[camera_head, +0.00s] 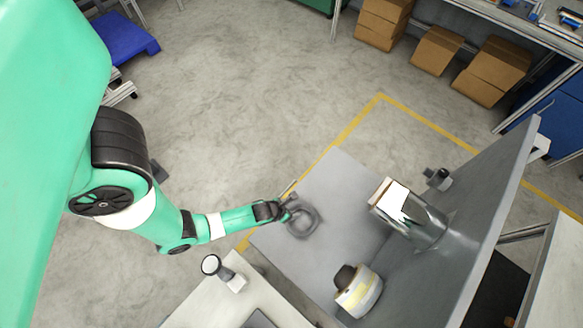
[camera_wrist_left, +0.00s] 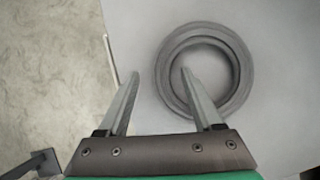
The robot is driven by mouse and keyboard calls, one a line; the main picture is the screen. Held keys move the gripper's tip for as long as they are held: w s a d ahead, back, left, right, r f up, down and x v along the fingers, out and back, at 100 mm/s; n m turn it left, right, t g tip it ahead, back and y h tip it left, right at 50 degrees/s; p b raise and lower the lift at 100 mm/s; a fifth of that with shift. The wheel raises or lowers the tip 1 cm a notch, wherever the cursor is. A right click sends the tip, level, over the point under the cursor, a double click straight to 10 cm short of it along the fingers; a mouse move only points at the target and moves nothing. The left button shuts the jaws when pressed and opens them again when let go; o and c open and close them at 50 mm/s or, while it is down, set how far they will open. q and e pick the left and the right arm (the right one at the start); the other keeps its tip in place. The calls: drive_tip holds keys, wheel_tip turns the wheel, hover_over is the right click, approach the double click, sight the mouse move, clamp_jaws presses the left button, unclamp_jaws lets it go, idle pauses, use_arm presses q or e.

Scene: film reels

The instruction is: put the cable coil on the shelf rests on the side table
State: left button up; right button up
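The cable coil (camera_head: 314,224) is a dark grey ring lying flat on a grey surface (camera_head: 335,180). It also shows large in the left wrist view (camera_wrist_left: 244,68). My left gripper (camera_head: 288,211) is at the coil's left side. In the left wrist view its fingers (camera_wrist_left: 160,76) are apart: one is outside the ring's left wall, the other appears over the ring's opening. Nothing is clamped between them, and I cannot tell their height over the surface. My right gripper is not in view. I cannot make out shelf rests clearly.
A shiny metal cylinder (camera_head: 428,228) with a pale block, a white roll with a yellow band (camera_head: 360,295) and a small dark item (camera_head: 438,179) are right of the coil. A tall grey panel (camera_head: 505,190) bounds the right. A pale tabletop (camera_head: 200,305) is lower left.

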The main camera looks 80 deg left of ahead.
use_arm(q)
drive_tip(key=shift+r, duration=0.1)
drive_tip(key=shift+r+p, duration=0.3)
drive_tip(key=p+v, duration=0.4)
drive_tip(key=v, duration=0.7)
drive_tip(key=shift+s+r+p, duration=0.15)
drive_tip(key=shift+s+p, duration=0.05)
drive_tip(key=shift+p, duration=0.1)
drive_tip(key=shift+d, duration=0.15)
